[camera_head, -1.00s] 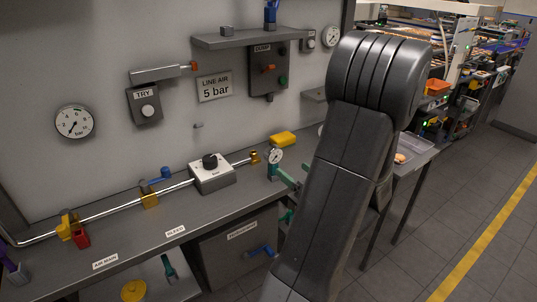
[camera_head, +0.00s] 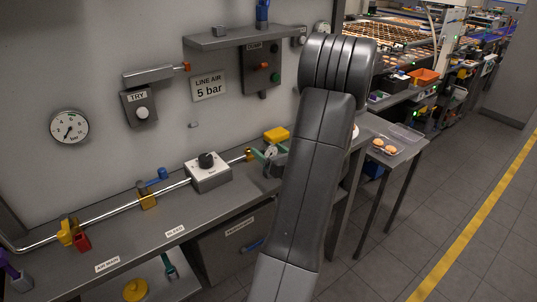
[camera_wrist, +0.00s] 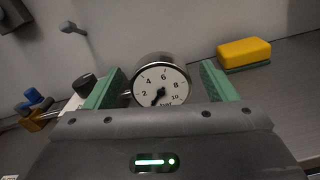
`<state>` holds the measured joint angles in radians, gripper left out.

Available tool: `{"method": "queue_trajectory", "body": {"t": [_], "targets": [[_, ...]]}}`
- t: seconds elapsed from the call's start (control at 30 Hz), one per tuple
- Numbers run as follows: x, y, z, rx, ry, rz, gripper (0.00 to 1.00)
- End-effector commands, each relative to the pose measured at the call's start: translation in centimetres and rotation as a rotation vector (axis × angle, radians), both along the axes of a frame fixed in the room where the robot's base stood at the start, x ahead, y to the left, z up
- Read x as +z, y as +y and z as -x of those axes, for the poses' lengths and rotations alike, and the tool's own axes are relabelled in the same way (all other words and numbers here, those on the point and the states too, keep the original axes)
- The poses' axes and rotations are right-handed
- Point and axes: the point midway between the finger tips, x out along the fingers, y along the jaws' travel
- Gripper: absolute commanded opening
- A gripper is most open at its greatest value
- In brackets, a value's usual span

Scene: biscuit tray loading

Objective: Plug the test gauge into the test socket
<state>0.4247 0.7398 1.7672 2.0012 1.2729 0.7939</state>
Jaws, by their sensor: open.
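The test gauge (camera_wrist: 160,85) has a round white dial and a dark rim. In the wrist view it sits between the two green fingers of my gripper (camera_wrist: 163,72), which are open on either side of it. In the head view my gripper (camera_head: 269,154) is at the right end of the bench, and the gauge there is mostly hidden by the gripper and arm. A brass fitting (camera_head: 249,154) ends the pipe just left of the gripper. I cannot tell whether it is the test socket.
A yellow block (camera_head: 276,135) lies behind the gripper. A grey box with a black knob (camera_head: 207,172) sits on the pipe to the left. A shelf (camera_head: 235,38) and a switch panel (camera_head: 262,70) hang above. The bench front (camera_head: 190,222) is mostly clear.

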Motion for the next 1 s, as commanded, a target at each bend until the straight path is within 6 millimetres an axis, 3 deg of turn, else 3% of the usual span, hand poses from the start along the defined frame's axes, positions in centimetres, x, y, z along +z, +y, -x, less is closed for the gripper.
{"method": "queue_trajectory", "body": {"t": [0.2, 0.43, 0.47, 0.7, 1.0], "targets": [[0.1, 1.5, -2.1, 0.001, 0.000, 0.001, 0.79], [0.0, 1.6, -2.2, 0.000, -0.001, 0.001, 0.79], [0.0, 1.6, -2.2, 0.000, -0.001, 0.001, 0.77], [0.0, 1.6, -2.2, 0.000, -0.001, 0.001, 0.30], [0.1, 1.6, -2.2, 0.001, -0.001, 0.001, 0.28]]}}
